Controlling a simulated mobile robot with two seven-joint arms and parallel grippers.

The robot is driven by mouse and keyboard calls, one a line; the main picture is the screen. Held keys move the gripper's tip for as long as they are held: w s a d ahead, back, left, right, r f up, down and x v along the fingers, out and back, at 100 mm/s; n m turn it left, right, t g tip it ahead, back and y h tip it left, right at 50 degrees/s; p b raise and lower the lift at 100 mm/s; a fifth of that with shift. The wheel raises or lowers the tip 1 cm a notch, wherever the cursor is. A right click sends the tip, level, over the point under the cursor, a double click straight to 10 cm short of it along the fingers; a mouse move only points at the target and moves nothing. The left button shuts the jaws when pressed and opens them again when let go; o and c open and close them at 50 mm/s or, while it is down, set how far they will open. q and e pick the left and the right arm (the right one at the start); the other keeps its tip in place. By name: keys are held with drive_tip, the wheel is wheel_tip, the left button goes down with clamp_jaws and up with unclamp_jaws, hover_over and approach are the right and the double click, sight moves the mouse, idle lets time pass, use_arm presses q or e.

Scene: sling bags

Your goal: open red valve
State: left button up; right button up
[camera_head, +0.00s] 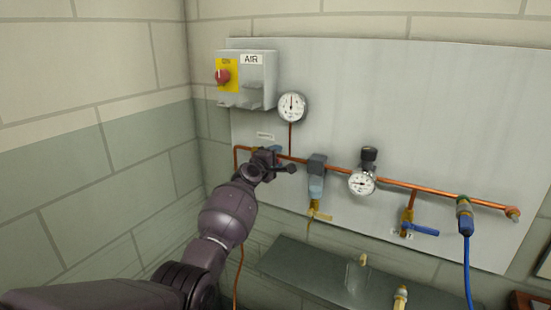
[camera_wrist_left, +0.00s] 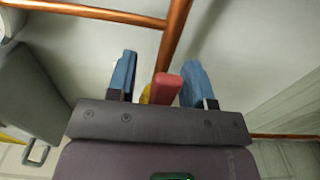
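The red valve handle (camera_wrist_left: 168,88) shows in the left wrist view, with a bit of yellow valve body (camera_wrist_left: 146,94) beside it, in front of a copper pipe (camera_wrist_left: 172,42). My left gripper (camera_wrist_left: 159,82) is open. Its two blue fingertips stand on either side of the red handle, with a gap visible on both sides. The handle sits nearer the right fingertip. In the head view my left gripper (camera_head: 274,160) is at the left part of the copper pipe and hides the red valve. My right gripper is not in view.
A grey panel (camera_head: 420,110) carries an AIR box (camera_head: 262,82) with a red button (camera_head: 222,76), a round gauge (camera_head: 292,107), a regulator gauge (camera_head: 362,183), a blue-handled valve (camera_head: 420,230) and a blue hose (camera_head: 468,265). A dark shelf (camera_head: 310,272) lies below.

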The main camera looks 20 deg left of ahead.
use_arm(q)
drive_tip(key=shift+s, duration=0.1)
drive_tip(key=s+a+p, duration=0.1)
drive_tip(key=s+p, duration=0.1)
drive_tip(key=s, duration=0.8)
drive_tip(key=shift+s+a, duration=0.2)
drive_tip(key=shift+s, duration=0.05)
idle(0.6)
drive_tip(key=s+d+f+m+g+y, duration=0.1)
drive_tip(key=s+f+m+g, duration=0.1)
drive_tip(key=s+f+m, duration=0.4)
drive_tip(key=s+d+f+m+g+y+b, duration=0.1)
drive_tip(key=s+f+m, duration=0.4)
drive_tip(key=s+f, duration=1)
drive_tip(key=s+d+f+m+g+b, duration=0.1)
drive_tip(key=s+d+f+m+g, duration=0.2)
drive_tip(key=s, duration=1.8)
wheel_tip(320, 180, down, 7)
drive_tip(key=m, duration=0.3)
drive_tip(key=shift+s+f+m+y, duration=0.2)
drive_tip(key=shift+s+m+y, duration=0.1)
drive_tip(key=shift+y, duration=0.1)
